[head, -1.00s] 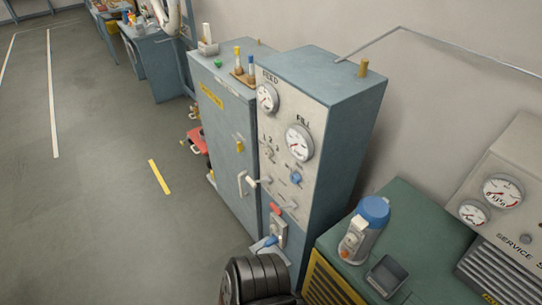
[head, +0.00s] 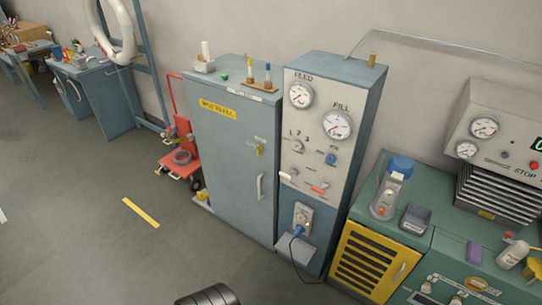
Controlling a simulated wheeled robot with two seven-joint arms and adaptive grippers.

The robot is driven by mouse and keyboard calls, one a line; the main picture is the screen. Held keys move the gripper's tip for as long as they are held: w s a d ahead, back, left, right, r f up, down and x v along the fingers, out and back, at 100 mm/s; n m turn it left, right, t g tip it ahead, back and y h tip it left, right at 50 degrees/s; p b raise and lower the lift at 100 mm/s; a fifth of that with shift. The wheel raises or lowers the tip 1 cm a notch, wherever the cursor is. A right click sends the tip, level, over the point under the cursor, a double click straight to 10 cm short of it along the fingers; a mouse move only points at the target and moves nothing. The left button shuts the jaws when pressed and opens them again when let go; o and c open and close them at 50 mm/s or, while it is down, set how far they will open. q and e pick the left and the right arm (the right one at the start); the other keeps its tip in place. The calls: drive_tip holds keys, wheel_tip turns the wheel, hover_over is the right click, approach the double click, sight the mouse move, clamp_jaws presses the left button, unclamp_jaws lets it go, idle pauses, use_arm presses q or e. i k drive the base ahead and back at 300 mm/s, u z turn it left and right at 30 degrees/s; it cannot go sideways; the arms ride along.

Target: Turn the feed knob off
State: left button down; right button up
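A tall blue-grey cabinet with a pale control panel (head: 330,103) stands right of centre. The FEED gauge (head: 300,95) is at its upper left and the FILL gauge (head: 337,125) is lower right. Below them are a selector knob (head: 297,146) marked 1, 2, 3, a blue knob (head: 330,159), a white handle (head: 288,174) and a red handle (head: 320,190). The small labels are unreadable, so I cannot tell which control is the feed knob or its setting. Neither gripper shows; only a dark ribbed part of mine is at the bottom edge.
A blue plug (head: 299,230) with a hanging black cable sits in a socket low on the panel. A grey cabinet (head: 230,150) adjoins on the left. A green bench (head: 440,200) with a blue-capped canister (head: 391,190) is on the right. The floor at left is clear.

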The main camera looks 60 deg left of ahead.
sight(296, 145)
drive_tip(key=u, duration=3.1)
drive_tip(key=i, duration=0.25)
drive_tip(key=z, duration=0.6)
